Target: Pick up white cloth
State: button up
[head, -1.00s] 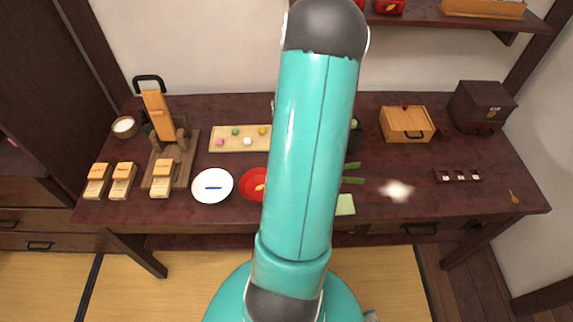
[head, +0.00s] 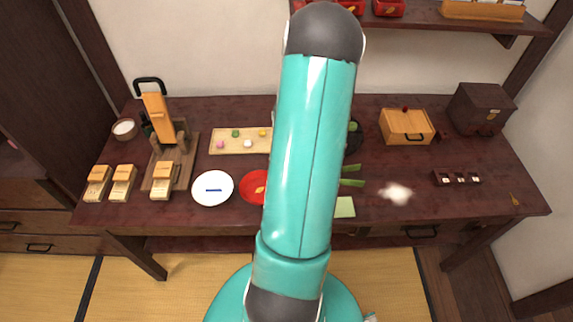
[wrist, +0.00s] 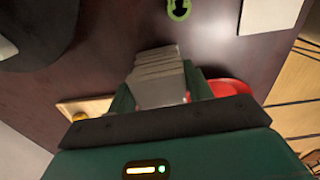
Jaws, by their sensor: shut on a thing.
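A pale, layered, folded thing that looks like the white cloth (wrist: 160,75) is between the green fingers of my gripper (wrist: 160,92) in the wrist view. My gripper is shut on it. The dark tabletop shows behind it; I cannot tell how high it is above the wood. In the head view my arm hides the gripper and the cloth.
On the dark table (head: 300,222) are a white plate (head: 212,202), a red bowl (head: 250,196), a sweets tray (head: 226,152), a wooden box (head: 406,126) and a dark chest (head: 481,108). A pale green square (head: 344,208) lies near the front edge.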

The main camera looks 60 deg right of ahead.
jog(key=shift+r, duration=0.5)
notch_tip(320, 180, up, 2)
jog(key=shift+r, duration=0.2)
jog(key=s+a+r, duration=0.7)
jog(key=a+r, duration=0.2)
jog(key=a, duration=0.3)
jog(key=shift+r, duration=0.25)
jog(key=shift+a, duration=0.1)
jog(key=shift+o, duration=1)
jog(key=shift+c, duration=0.6)
